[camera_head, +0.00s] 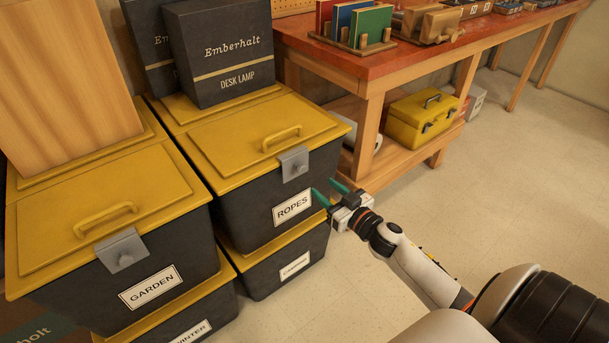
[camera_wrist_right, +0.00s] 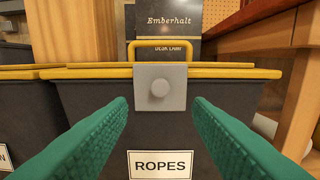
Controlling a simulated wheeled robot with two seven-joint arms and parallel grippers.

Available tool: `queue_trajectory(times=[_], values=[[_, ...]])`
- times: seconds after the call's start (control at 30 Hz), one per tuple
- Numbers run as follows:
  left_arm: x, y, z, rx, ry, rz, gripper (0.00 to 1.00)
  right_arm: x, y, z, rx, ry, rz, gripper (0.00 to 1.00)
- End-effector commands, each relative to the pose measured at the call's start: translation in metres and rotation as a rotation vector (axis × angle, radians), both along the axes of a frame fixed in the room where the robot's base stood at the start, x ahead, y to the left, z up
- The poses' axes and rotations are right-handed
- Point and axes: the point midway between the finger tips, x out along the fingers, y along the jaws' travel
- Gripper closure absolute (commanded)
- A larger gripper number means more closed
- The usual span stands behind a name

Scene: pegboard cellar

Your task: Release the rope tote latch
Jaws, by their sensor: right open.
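The ropes tote (camera_head: 240,187) is a dark bin with a yellow lid (camera_head: 220,147) and a white ROPES label (camera_head: 293,207). Its grey latch (camera_head: 294,164) with a round knob hangs over the front lid edge. The latch also shows in the right wrist view (camera_wrist_right: 160,87), centred beyond the fingers, with the label (camera_wrist_right: 160,165) below it. My right gripper (camera_head: 328,190) is open and empty, its green fingers pointing at the tote's front just right of the label. In the wrist view the fingers (camera_wrist_right: 160,125) stand apart on either side below the latch, not touching it. My left gripper is not in view.
The garden tote (camera_head: 105,270) with its own latch stands to the left. A dark desk lamp box (camera_head: 222,50) sits on the back of the ropes tote's stack. A red-topped workbench (camera_head: 330,60) stands behind right. The floor at right is clear.

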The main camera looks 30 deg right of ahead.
Motion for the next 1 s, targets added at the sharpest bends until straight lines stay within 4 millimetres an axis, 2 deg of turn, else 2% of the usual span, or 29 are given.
queue_trajectory(times=[0.03, 0.2, 0.43, 0.6, 0.87, 0.9, 1.0], values=[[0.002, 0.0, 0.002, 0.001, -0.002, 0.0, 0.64, 0.012, 0.001, 0.001, -0.003, -0.004, 0.001, 0.54], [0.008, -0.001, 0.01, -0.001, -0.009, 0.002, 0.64, 0.047, 0.003, 0.0, -0.002, -0.003, -0.001, 0.54], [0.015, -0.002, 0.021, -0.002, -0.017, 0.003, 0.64, 0.082, 0.006, -0.001, -0.001, -0.001, -0.001, 0.54], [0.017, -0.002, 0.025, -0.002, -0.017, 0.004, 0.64, 0.093, 0.007, -0.001, -0.001, 0.002, -0.001, 0.54], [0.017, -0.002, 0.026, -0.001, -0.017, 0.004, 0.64, 0.094, 0.007, -0.001, -0.001, 0.002, -0.001, 0.54], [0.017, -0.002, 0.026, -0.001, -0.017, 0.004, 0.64, 0.094, 0.007, -0.001, -0.001, 0.002, -0.001, 0.56], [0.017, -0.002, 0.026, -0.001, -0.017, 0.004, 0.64, 0.094, 0.007, -0.001, -0.001, 0.002, -0.001, 0.72]])
